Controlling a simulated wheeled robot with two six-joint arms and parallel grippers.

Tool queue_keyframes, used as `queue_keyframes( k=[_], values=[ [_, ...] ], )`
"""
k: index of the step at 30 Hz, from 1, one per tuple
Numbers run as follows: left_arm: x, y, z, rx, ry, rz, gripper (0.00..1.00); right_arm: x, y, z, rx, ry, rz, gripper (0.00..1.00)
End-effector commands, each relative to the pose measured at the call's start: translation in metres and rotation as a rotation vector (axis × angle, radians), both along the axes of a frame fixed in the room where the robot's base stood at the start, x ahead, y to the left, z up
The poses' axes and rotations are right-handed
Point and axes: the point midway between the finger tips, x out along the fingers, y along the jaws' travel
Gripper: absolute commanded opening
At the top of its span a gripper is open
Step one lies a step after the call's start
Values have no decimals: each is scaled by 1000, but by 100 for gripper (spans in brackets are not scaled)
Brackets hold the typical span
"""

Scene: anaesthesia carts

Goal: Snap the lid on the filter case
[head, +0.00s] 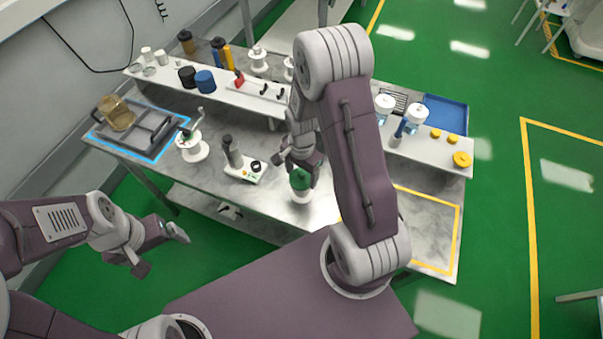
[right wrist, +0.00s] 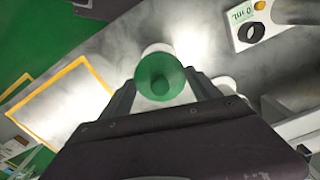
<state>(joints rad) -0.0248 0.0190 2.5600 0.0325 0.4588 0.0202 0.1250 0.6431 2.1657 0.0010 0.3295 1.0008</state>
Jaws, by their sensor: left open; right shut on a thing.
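A green round lid (head: 300,180) is between the fingers of my right gripper (head: 301,167), which is shut on it. In the right wrist view the green lid (right wrist: 160,76) shows as a funnel-like disc between the fingertips. A white round case part (head: 301,196) is directly below the lid, over the metal bench top. Its white rim (right wrist: 155,49) shows past the lid in the right wrist view. I cannot tell whether lid and case are fully pressed together. My left gripper (head: 159,249) is open and empty, in front of the bench, away from the case.
A small device with a dark knob (head: 246,170) stands left of the case. A white spool-like stand (head: 191,148) and a grey tray (head: 135,133) are further left. A raised shelf (head: 235,95) with bottles runs behind. A yellow-outlined bench area (head: 430,225) at right is clear.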

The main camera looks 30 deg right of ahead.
Motion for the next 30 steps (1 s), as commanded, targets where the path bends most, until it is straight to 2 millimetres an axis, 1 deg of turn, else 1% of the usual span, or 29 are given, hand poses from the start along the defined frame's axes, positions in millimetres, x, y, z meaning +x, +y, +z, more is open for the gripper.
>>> queue_keyframes(
  k=[23, 24, 25, 26, 30],
  values=[
    [0, 0, -9, 0, 0, 0, 93, 0, 0, -12, 0, 0, 0, 33],
    [0, 0, -8, 0, 0, 0, 93, 0, 0, -11, 0, 0, 0, 82],
    [0, 0, -8, 0, 0, 0, 93, 0, 0, -11, 0, 0, 0, 91],
    [0, 0, -8, 0, 0, 0, 93, 0, 0, -11, 0, 0, 0, 97],
    [0, 0, -8, 0, 0, 0, 93, 0, 0, -11, 0, 0, 0, 97]
  ],
)
